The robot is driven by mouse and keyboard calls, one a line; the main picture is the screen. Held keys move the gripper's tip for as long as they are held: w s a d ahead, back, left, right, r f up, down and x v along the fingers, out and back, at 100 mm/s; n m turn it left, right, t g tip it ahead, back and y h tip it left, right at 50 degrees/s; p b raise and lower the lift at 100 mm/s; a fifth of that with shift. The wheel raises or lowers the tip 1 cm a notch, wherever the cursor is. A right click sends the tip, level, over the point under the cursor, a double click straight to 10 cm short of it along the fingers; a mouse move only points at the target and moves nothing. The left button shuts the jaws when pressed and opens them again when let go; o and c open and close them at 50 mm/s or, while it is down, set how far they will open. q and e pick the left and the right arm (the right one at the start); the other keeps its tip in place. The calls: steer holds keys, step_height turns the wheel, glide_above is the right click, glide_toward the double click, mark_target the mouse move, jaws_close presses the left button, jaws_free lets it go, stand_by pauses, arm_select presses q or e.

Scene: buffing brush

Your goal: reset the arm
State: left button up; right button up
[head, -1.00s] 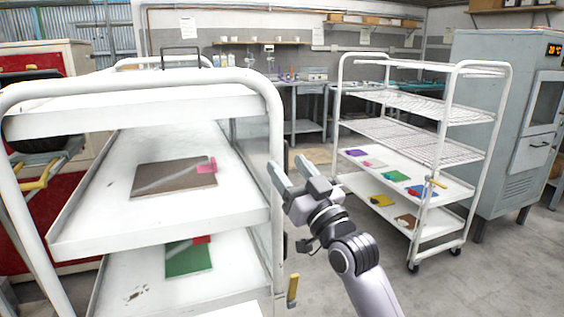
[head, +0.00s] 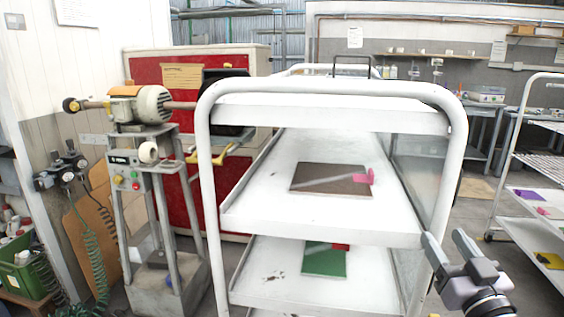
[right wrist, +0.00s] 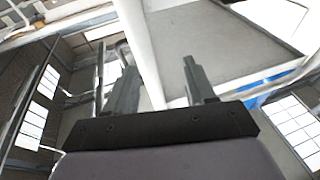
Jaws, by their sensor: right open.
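My right gripper (head: 448,250) is at the lower right of the head view, beside the right front post of the near white cart. It is open and nothing is between its fingers. In the right wrist view its two fingers (right wrist: 158,92) stand apart, with a white post and a pale shelf underside behind them. I cannot tell whether a finger touches the post. My left gripper does not show in the head view.
The white cart (head: 330,115) holds a brown board (head: 325,180) with a pink piece and, lower, a green board (head: 323,262). A motor machine (head: 140,105) stands left, near a red cabinet (head: 180,72). Another shelf cart (head: 520,160) is at the right edge. Concrete floor lies between the carts.

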steer(key=s+a+f+n+g+y, duration=0.1)
steer(key=s+a+f+g, duration=0.2)
steer(key=f, duration=0.6)
steer(key=s+a+f+g, duration=0.2)
steer(key=s+f, duration=0.2)
steer(key=f, duration=0.6)
steer(key=s+a+f+g, duration=0.2)
steer(key=s+a+f, duration=0.1)
steer(key=s+f, duration=0.4)
steer(key=s+a+f+n+g+y+p, duration=0.1)
steer(key=s+a+f+g, duration=0.2)
steer(key=s+f, duration=0.4)
steer(key=shift+f, duration=0.15)
steer(key=shift+d, duration=0.15)
